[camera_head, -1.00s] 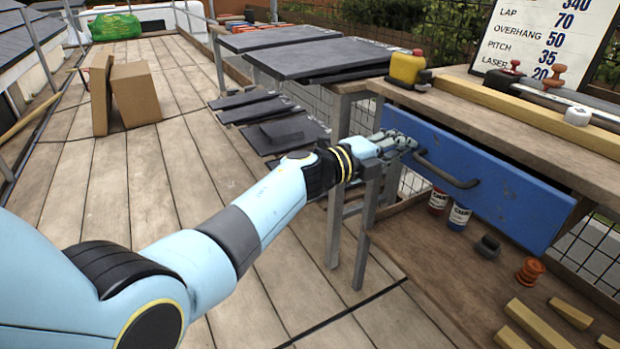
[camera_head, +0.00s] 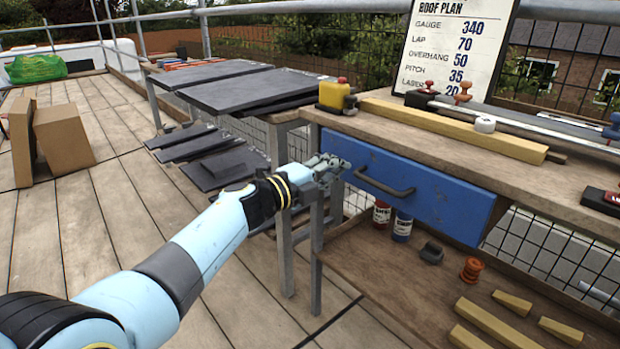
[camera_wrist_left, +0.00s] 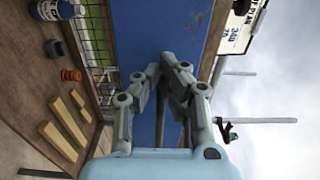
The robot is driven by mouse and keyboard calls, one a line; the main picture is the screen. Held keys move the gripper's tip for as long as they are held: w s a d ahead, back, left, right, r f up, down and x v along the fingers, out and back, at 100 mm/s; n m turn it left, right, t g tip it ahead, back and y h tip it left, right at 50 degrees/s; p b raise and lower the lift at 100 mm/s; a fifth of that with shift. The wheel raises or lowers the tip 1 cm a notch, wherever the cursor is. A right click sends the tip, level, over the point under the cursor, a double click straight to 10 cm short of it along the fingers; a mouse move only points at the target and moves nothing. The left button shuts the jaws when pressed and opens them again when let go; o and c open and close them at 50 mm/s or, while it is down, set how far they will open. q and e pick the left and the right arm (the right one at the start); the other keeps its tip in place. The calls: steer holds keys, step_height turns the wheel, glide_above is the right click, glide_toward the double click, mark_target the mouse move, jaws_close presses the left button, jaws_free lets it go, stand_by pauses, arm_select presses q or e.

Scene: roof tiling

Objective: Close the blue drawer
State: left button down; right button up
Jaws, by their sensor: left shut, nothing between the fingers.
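The blue drawer (camera_head: 425,195) hangs under the bench top, its front panel facing me. A dark bar handle (camera_head: 385,185) is fixed to that front. The panel's right end shows; how far the drawer stands out from the bench is hard to tell. My left gripper (camera_head: 333,164) is shut and empty at the panel's left end, left of the handle. In the left wrist view, the closed fingers (camera_wrist_left: 160,73) are in front of the blue panel (camera_wrist_left: 146,30). Whether they touch it cannot be told. My right gripper is not in view.
The lower shelf (camera_head: 385,275) holds red and blue cans, an orange spool (camera_head: 471,269) and wooden wedges. Dark slates (camera_head: 250,88) lie left of the bench.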

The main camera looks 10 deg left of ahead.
arm_select(q)
steer(key=p+v, duration=0.3)
steer(key=v, duration=0.9)
steer(key=s+a+f+n+g+y+p, duration=0.1)
steer(key=s+a+f+n+y+p, duration=0.15)
steer(key=s+f+n, duration=0.45)
steer(key=s+a+f+n+g+y+p, duration=0.1)
steer(key=s+a+f+n+g+y, duration=0.2)
steer(key=s+f, duration=0.85)
steer(key=s+a+f+n+y+p, duration=0.2)
steer(key=s+a+f+n+y, duration=0.15)
steer(key=s+f, duration=0.5)
steer(key=s+a+f+n+g+y, duration=0.1)
steer(key=s+a+f+n+g, duration=0.1)
steer(key=s, duration=0.9)
steer(key=s+a+f+n+g+y, duration=0.1)
steer(key=s+f+n+g, duration=0.3)
steer(key=s, duration=0.7)
steer(key=s+a+f+n+g, duration=0.3)
steer(key=s+a+f+n, duration=0.1)
steer(key=s, duration=0.8)
steer(key=shift+f+n+g+y+p, duration=0.35)
steer(key=shift+f+n+g+y, duration=0.05)
steer(key=shift+n, duration=0.45)
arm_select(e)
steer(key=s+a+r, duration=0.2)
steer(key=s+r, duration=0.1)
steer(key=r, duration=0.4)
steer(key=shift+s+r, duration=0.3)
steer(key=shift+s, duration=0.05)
